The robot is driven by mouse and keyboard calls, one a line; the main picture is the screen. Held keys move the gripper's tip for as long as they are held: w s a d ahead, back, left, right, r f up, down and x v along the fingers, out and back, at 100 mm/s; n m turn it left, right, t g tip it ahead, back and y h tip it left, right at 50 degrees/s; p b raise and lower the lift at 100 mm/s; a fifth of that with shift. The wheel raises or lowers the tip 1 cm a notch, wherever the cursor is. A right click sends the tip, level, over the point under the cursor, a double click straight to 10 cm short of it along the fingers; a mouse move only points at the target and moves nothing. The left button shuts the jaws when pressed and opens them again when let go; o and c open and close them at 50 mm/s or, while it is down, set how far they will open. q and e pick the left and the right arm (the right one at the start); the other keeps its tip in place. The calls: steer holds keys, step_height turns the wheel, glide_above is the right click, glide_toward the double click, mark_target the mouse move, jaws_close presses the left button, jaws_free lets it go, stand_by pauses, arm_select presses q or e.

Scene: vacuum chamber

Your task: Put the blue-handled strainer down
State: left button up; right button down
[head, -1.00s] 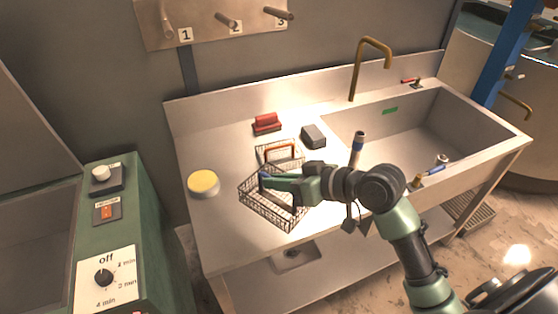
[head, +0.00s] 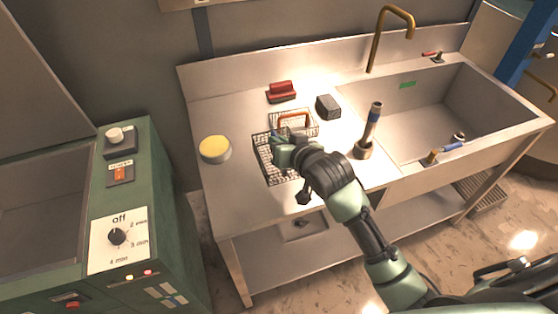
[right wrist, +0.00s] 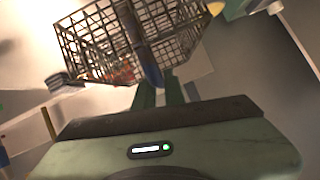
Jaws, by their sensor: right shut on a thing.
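The blue-handled strainer, a dark wire basket (head: 265,162), is over the left part of the steel counter (head: 232,205), just in front of the orange-handled strainer (head: 311,128). My right gripper (head: 277,149) is shut on its handle and covers much of it. In the right wrist view the wire basket (right wrist: 85,45) fills the top, and its blue handle (right wrist: 151,68) is between my right fingers (right wrist: 162,92). I cannot tell whether the basket touches the counter. My left gripper is not in view.
A yellow-topped round tub (head: 215,150) stands left of the baskets. A red block (head: 282,92) and a dark grey block (head: 328,107) lie behind. The counter's front left is clear.

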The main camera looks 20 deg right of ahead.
mark_target(293, 174)
step_height(293, 174, down, 4)
steer(key=shift+r, duration=0.1)
steer(key=shift+f, duration=2.25)
steer(key=c, duration=1.9)
jaws_free()
steer(key=shift+f, duration=0.2)
steer(key=o, duration=0.4)
steer(key=shift+r, duration=0.15)
steer(key=b+v, duration=0.1)
steer(key=v, duration=1.1)
